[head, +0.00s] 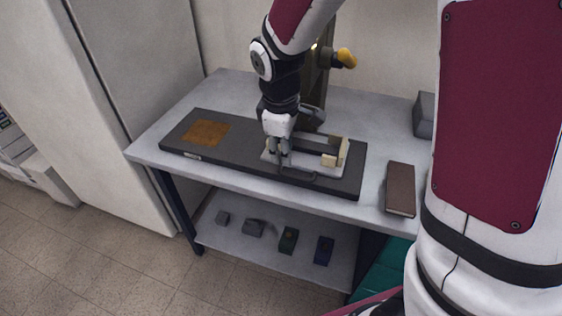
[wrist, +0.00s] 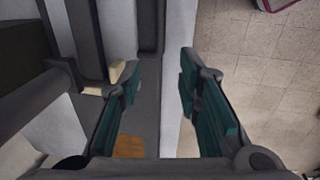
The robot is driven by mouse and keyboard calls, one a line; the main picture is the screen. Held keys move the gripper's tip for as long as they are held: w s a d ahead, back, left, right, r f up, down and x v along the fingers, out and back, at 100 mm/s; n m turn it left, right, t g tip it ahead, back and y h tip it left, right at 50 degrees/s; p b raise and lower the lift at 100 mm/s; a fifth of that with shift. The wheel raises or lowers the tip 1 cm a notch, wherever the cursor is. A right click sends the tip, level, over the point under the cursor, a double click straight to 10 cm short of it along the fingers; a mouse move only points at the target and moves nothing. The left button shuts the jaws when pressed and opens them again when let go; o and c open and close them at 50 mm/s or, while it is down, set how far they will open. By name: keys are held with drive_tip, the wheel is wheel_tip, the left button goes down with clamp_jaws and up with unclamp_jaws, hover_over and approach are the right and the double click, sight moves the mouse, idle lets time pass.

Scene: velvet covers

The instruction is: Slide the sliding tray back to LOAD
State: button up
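The sliding tray (head: 296,157) is a pale plate with a cream upright piece (head: 343,152) at its right. It sits on the right half of a long dark base (head: 232,150). A dark handle-like bar (head: 300,174) shows at the tray's front. My gripper (head: 284,160) points down over the tray's left front part and hides some of it. In the wrist view my gripper (wrist: 160,72) has its fingers well apart, with nothing held between them. The dark base (wrist: 146,95) passes below the fingers. I cannot tell whether a finger touches the tray.
An orange-brown patch (head: 206,132) marks the base's left end, and a small label (head: 192,156) there is unreadable. A brown book-like block (head: 400,190) and grey box (head: 424,116) stand right. Several small blocks lie on the lower shelf (head: 270,258).

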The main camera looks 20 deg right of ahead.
sight(286, 174)
drive_tip(key=f, duration=0.3)
drive_tip(key=w+f, duration=0.1)
drive_tip(key=f, duration=0.2)
drive_tip(key=d+f+b, duration=0.1)
drive_tip(key=f, duration=0.2)
drive_tip(key=shift+w, duration=0.15)
clamp_jaws()
